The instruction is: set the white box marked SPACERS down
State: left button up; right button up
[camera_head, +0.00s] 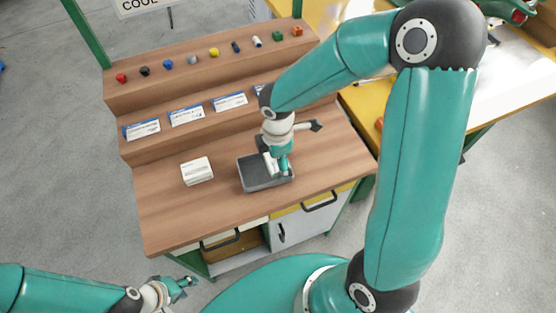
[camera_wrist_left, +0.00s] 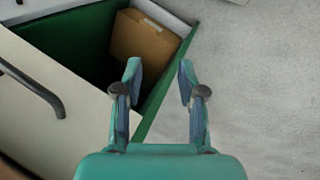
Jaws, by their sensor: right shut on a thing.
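My right gripper (camera_head: 281,168) points down over the dark grey tray (camera_head: 265,186) on the wooden bench. It is shut on a small white box (camera_head: 270,163), which is mostly hidden by the fingers. No marking can be read on it, and I cannot tell whether it touches the tray floor. Another white box (camera_head: 197,171) lies on the bench to the left of the tray, its lettering too small to read. My left gripper (camera_head: 188,284) is low in front of the bench. In the left wrist view its fingers (camera_wrist_left: 160,75) are apart with nothing between them.
Several blue-and-white cards (camera_head: 186,115) lie on the middle step. Several small coloured parts (camera_head: 214,52) line the top step. A brown carton (camera_wrist_left: 143,38) sits inside the green-sided cabinet below. Bench top left of the boxes is clear.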

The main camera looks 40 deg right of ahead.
jog(key=o, duration=0.3)
jog(key=shift+s+a+f, duration=0.1)
jog(key=shift+s+f, duration=0.1)
jog(key=shift+f, duration=0.35)
jog(key=shift+s+f, duration=0.15)
jog(key=shift+f, duration=0.4)
pick_arm(q)
jog(key=shift+f, duration=0.55)
pick_arm(e)
jog(key=shift+s, duration=0.1)
jog(key=o, duration=1.3)
jog(key=shift+r+p, duration=0.45)
jog(key=shift+r, duration=0.2)
pick_arm(q)
jog(key=r, duration=0.1)
jog(key=r+p, duration=0.1)
jog(key=shift+w+r, duration=0.2)
jog(key=shift+r, duration=0.1)
pick_arm(e)
jog(key=r, duration=1.2)
jog(key=shift+w+r, duration=0.15)
jog(key=shift+w, duration=0.25)
